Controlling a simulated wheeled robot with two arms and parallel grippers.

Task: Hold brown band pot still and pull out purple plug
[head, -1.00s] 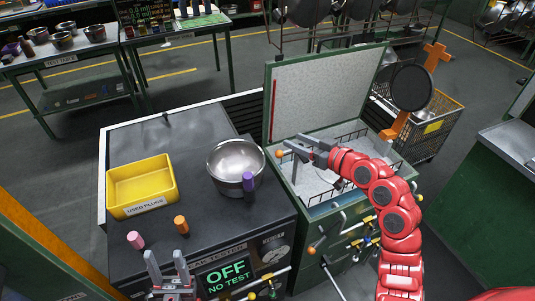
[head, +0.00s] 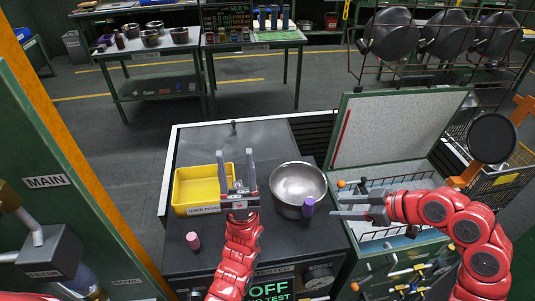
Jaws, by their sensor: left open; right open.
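A shiny steel pot (head: 298,183) stands on the dark bench. I cannot make out a brown band on it. A purple plug (head: 308,207) sticks out at the pot's near right side. My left gripper (head: 236,158) is open and empty, fingers pointing away from me, between the yellow tray and the pot, apart from the pot. My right gripper (head: 336,207) is open, its fingers pointing left toward the purple plug, with a small gap between them. Nothing shows between its jaws.
A yellow used-plugs tray (head: 182,208) sits left of the pot, partly behind my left gripper. A pink plug (head: 192,240) stands near the bench front. A green open-lidded bin (head: 346,240) stands right of the bench. A far table (head: 155,62) holds several pots.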

